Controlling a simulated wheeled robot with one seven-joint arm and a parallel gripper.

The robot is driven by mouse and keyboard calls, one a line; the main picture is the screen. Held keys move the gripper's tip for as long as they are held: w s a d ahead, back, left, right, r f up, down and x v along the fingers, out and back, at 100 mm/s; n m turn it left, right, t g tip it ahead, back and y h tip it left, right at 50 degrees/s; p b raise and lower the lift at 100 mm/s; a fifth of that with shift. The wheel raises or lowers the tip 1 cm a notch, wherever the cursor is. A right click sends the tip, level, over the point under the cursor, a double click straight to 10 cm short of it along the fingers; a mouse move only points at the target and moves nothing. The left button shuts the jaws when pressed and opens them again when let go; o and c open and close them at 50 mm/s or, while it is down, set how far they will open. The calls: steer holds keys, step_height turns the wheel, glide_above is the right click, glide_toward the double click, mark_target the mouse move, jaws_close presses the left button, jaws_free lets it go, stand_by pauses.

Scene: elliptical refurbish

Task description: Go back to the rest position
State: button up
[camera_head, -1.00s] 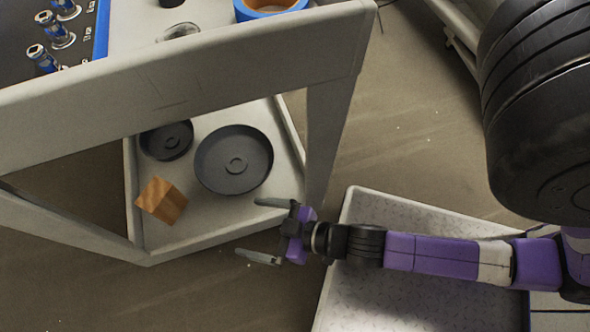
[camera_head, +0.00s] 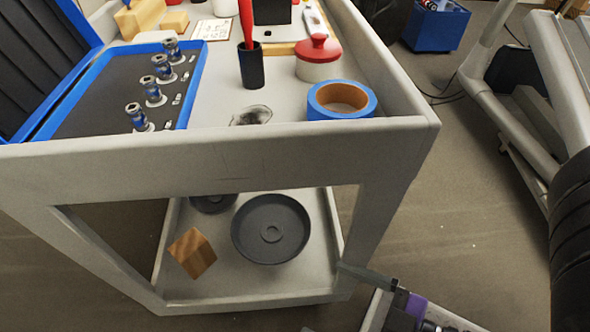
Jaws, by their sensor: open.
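My gripper (camera_head: 372,302) shows at the bottom edge, right of the centre, in the head view. One grey finger points left near the cart's front right leg, and the other finger is mostly cut off by the frame. The gripper is open, and nothing shows between the visible parts. Most of my purple arm is out of view below. On the cart's lower shelf (camera_head: 240,302) lie a wooden block (camera_head: 191,253), a large dark round plate (camera_head: 271,229) and a smaller dark disc (camera_head: 213,203), partly hidden by the cart's upper rim.
The cart's top (camera_head: 215,97) holds a blue tape roll (camera_head: 341,101), a red-lidded pot (camera_head: 318,58), a black cup (camera_head: 251,66) and a blue case (camera_head: 110,97) with several metal fittings. Floor is open right of the cart. A blue bin (camera_head: 436,27) stands behind.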

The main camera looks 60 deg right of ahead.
step_height(320, 180, up, 32)
steer(key=p, duration=3.1)
steer(key=shift+c, duration=0.4)
